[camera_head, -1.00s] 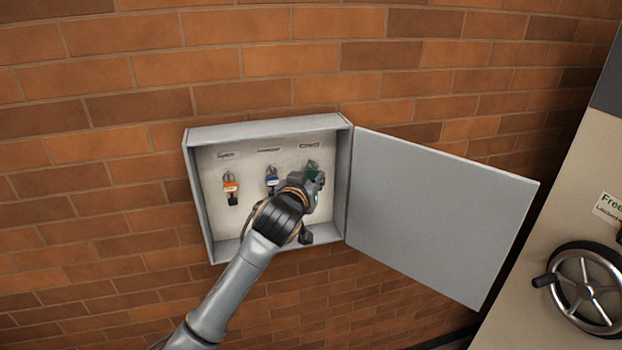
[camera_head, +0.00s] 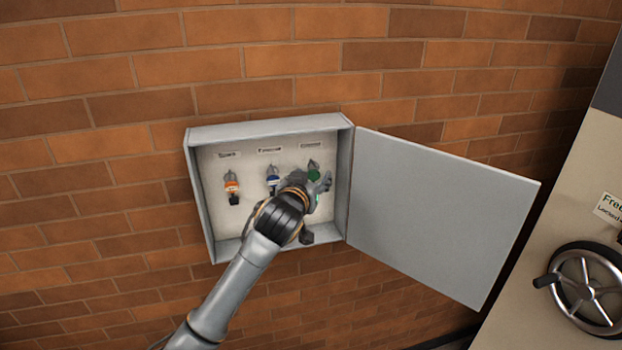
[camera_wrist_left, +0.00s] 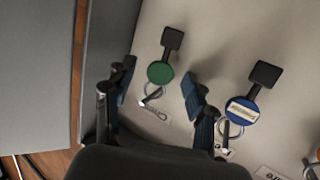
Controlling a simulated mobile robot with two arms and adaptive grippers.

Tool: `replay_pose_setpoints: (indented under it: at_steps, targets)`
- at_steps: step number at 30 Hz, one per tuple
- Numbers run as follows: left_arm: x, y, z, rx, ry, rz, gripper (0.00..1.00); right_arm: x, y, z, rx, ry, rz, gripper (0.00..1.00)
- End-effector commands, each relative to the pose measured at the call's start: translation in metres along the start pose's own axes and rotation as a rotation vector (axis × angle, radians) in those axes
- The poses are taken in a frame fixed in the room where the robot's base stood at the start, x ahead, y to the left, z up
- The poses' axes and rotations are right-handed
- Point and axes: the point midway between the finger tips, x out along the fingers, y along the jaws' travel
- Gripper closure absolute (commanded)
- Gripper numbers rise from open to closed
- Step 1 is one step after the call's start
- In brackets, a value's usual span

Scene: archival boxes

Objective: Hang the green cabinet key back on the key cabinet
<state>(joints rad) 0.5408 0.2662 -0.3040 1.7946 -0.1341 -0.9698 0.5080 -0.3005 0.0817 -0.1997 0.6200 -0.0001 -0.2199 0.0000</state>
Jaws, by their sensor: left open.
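The key cabinet (camera_head: 198,205) is on the brick wall with its door swung open to the right. The green key (camera_head: 314,174) is inside, at the rightmost hook below the right label, and appears to hang there by its ring. In the left wrist view, the green key (camera_wrist_left: 160,73) has a round green tag and a black head. My left gripper (camera_head: 319,186) is open in front of it. In the wrist view, my left gripper's fingers (camera_wrist_left: 157,88) stand on either side of the green tag with gaps. My right gripper is not in view.
A blue key (camera_head: 272,177) hangs left of my gripper and shows close to one finger in the wrist view (camera_wrist_left: 241,110). An orange key (camera_head: 231,185) hangs further left. The open door (camera_head: 440,210) stands right of the gripper. A handwheel (camera_head: 585,290) is at the far right.

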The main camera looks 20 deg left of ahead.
Motion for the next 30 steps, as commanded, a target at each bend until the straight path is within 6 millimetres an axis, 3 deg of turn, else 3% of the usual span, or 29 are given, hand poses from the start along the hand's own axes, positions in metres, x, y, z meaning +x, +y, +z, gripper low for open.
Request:
replay_pose_setpoints:
  at_steps: [8,21,30]
  targets:
    - [-0.020,0.000,0.001,0.000,0.000,0.001,0.45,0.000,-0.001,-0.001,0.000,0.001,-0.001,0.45]
    - [-0.104,0.000,0.000,-0.001,0.001,0.001,0.45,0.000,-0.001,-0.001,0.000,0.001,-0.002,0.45]
    - [-0.121,0.000,0.002,0.000,-0.003,0.000,0.45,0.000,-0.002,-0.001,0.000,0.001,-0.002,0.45]
